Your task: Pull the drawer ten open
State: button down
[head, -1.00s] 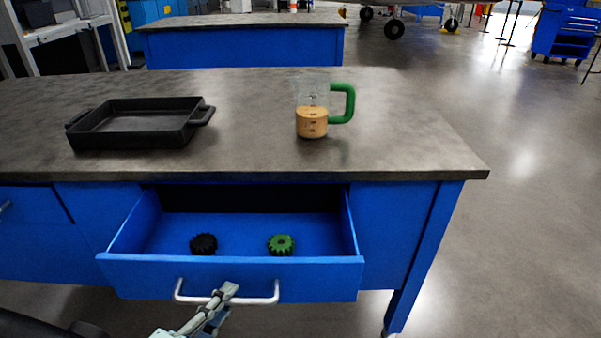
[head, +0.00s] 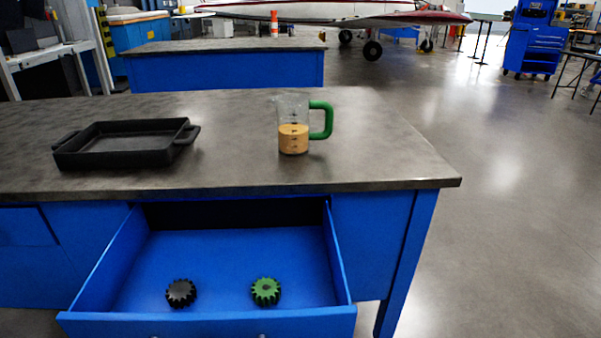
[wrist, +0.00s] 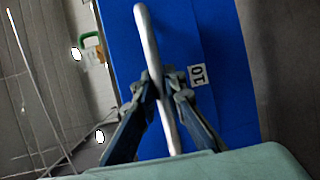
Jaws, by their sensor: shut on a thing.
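The blue drawer (head: 215,325) stands pulled well out under the grey bench top, with its open inside in view. Its front shows in the wrist view (wrist: 225,110) with a white label (wrist: 198,74) reading 10. My gripper (wrist: 160,82) is shut on the drawer's silver bar handle (wrist: 148,30), one finger on each side. In the head view the gripper is out of frame, and only the handle's upper ends show at the bottom edge. A black gear (head: 181,293) and a green gear (head: 266,291) lie on the drawer floor, apart from each other.
A black tray (head: 125,157) and a measuring jug (head: 293,139) with a green handle and orange-brown contents stand on the bench top (head: 230,170). Another bench (head: 220,70) stands behind. Open floor (head: 500,230) lies to the right.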

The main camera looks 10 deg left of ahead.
jog(key=c, duration=2)
grip_release()
jog(key=shift+o, duration=0.2)
